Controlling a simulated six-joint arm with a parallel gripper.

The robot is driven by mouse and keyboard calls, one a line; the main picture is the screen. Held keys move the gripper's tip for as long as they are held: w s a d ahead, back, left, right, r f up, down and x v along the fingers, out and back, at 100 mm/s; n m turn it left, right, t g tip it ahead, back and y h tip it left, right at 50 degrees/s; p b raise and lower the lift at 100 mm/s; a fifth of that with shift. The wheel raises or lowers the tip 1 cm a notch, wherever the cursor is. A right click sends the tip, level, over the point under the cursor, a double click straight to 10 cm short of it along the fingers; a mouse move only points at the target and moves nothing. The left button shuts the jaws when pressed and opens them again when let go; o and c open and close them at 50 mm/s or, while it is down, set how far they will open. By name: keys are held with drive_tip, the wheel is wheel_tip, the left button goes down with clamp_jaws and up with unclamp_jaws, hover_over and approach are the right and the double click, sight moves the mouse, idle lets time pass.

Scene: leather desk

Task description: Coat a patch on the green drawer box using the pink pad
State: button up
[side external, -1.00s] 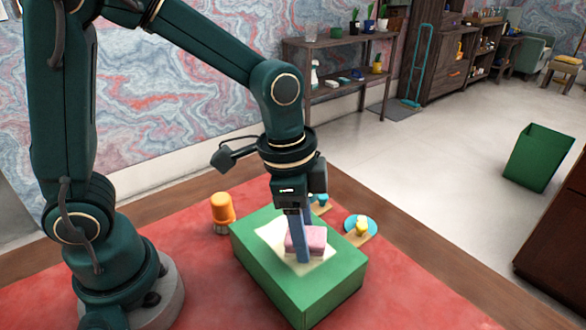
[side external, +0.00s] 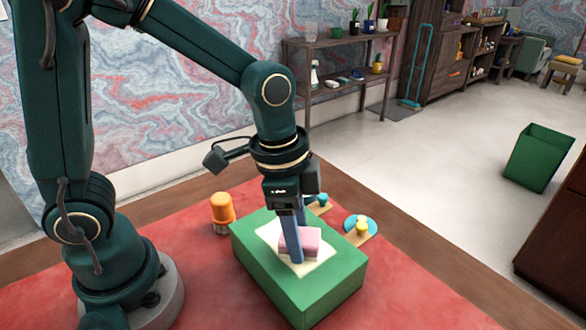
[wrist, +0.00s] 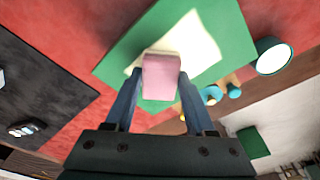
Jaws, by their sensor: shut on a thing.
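The green drawer box (side external: 318,295) sits on the red desk top in the side view, and it fills the upper middle of the wrist view (wrist: 225,35). A pale cream patch (side external: 269,233) lies on its top face; it also shows in the wrist view (wrist: 187,36). My gripper (side external: 297,250) is over the patch, pointing down, its fingers shut on the pink pad (side external: 306,240). The pad appears between the fingertips in the wrist view (wrist: 160,76). The pad is at the patch; whether its underside touches the surface is hidden.
An orange-topped bottle (side external: 222,208) stands left of the box. A blue disc with a yellow knob (side external: 361,227) and a smaller blue-topped item (side external: 318,204) are behind it to the right. The red desk surface (side external: 420,310) is clear at front right.

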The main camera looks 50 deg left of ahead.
sight(321, 269)
drive_tip(key=shift+a, duration=3.4)
drive_tip(key=shift+d, duration=5.65)
wheel_tip(321, 269, up, 8)
drive_tip(key=shift+a, duration=0.1)
